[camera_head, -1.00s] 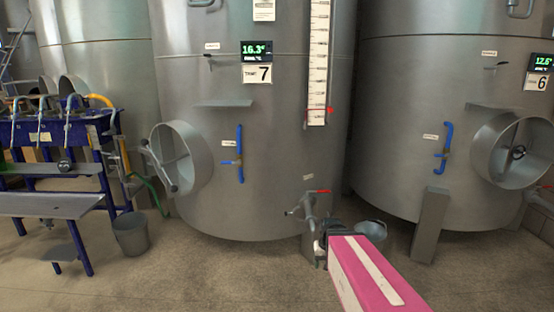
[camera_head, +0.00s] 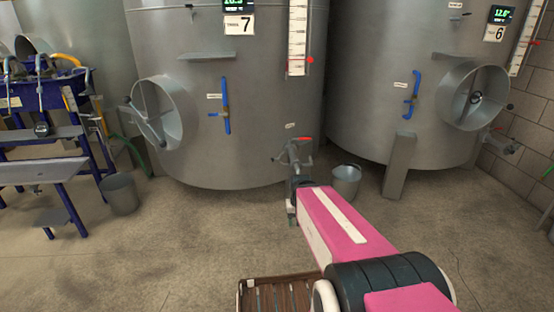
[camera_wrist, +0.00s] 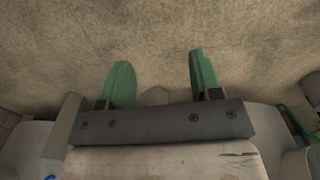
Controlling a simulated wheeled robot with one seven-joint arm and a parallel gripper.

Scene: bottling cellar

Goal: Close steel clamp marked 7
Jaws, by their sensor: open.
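The steel tank marked 7 (camera_head: 180,125) stands in front of me, with a number 7 plate (camera_head: 239,25) on it. A round steel manway (camera_head: 165,112) with a crossbar and handle is low on its left side. A blue-handled valve (camera_head: 226,105) is to its right, and a tap with a red lever (camera_head: 296,150) is lower right. I cannot tell which fitting is the clamp. My gripper (camera_wrist: 160,75) is open and empty, its two green fingers apart over bare floor in the wrist view. In the head view it is mostly hidden at the end of my pink arm, below the tap.
Tank 6 (camera_head: 400,75) stands at the right, with a steel post (camera_head: 399,165) before it. A bucket (camera_head: 345,181) is beside my arm, another (camera_head: 120,193) at left. A blue-framed bench (camera_head: 40,172) is far left. A slatted wooden thing (camera_head: 280,293) lies low in front. The floor between is clear.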

